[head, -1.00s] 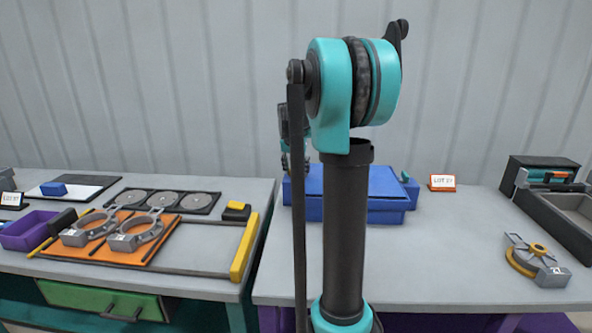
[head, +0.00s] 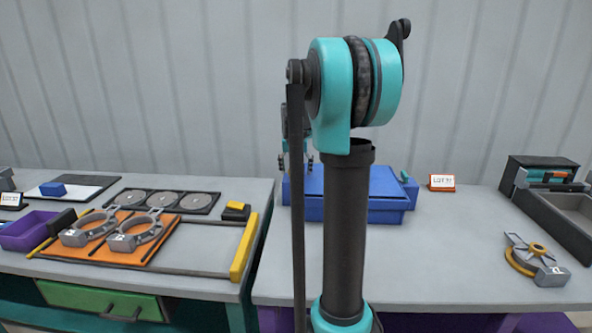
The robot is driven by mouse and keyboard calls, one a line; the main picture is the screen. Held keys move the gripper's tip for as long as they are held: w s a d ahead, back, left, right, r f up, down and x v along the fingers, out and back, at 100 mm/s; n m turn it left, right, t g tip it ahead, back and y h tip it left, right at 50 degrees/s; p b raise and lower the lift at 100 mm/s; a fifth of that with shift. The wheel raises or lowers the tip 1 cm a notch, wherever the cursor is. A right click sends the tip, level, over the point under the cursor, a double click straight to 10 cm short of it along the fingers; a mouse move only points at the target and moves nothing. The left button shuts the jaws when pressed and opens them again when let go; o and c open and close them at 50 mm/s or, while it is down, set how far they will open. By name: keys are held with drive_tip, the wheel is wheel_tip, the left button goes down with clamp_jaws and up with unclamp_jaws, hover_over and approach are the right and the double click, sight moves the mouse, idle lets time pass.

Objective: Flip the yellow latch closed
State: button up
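No part is clearly recognisable as a latch. The yellow parts in view are a long yellow bar (head: 243,248) at the right end of the frame on the left table, and a small black and yellow block (head: 236,211) behind it. My gripper (head: 295,162) hangs fingers down near the left end of the closed blue box (head: 390,205), partly hidden behind my dark arm link. Its two fingertips show apart on either side of the link, with nothing seen between them. My arm hides the middle of the blue box.
On the left table, an orange board (head: 130,240) carries two grey ring clamps, near a purple bin (head: 28,232) and a tray of grey discs (head: 165,200). On the right are a grey part with a yellow ring (head: 537,262), a dark open box (head: 550,200) and a sign (head: 442,183).

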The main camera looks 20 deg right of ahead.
drive_tip(key=v, duration=1.2)
idle(0.4)
